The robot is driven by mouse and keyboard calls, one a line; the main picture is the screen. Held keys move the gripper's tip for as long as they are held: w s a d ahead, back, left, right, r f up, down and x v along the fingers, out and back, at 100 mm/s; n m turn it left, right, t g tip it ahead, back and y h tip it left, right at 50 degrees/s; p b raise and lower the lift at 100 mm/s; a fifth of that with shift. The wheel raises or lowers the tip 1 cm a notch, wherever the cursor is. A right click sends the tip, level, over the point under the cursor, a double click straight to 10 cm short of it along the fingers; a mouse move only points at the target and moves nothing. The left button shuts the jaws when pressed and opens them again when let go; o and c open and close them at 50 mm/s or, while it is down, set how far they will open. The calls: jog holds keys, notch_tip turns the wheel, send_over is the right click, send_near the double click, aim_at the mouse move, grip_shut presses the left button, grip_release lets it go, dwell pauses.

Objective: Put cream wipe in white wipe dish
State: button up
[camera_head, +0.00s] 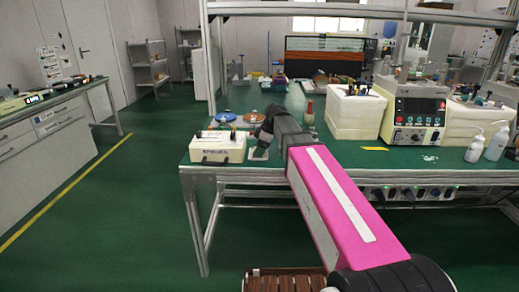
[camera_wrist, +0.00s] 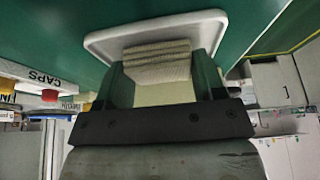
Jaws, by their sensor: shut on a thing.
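The cream wipe (camera_wrist: 157,62) is a folded, ribbed cloth between the green fingers of my gripper (camera_wrist: 160,78) in the wrist view. My gripper is shut on it. The white wipe dish (camera_wrist: 110,40) is a shallow tray with rounded corners, lying on the green bench top just beyond the wipe. The wipe overlaps the dish in this view; I cannot tell whether it touches the dish floor. In the head view my gripper (camera_head: 260,147) points down near the bench's front edge, and a bit of the dish (camera_head: 258,156) shows below it. The wipe is hidden there.
A white box (camera_head: 218,148) with a dark handle stands close left of my gripper. Orange and blue round dishes (camera_head: 226,117) lie behind it. A wooden-handled tool (camera_head: 309,113) stands to the right. White blocks (camera_head: 355,112) and a control unit (camera_head: 414,110) fill the bench's right.

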jog(key=o, duration=0.6)
jog(key=v, duration=1.2)
jog(key=shift+r, duration=0.1)
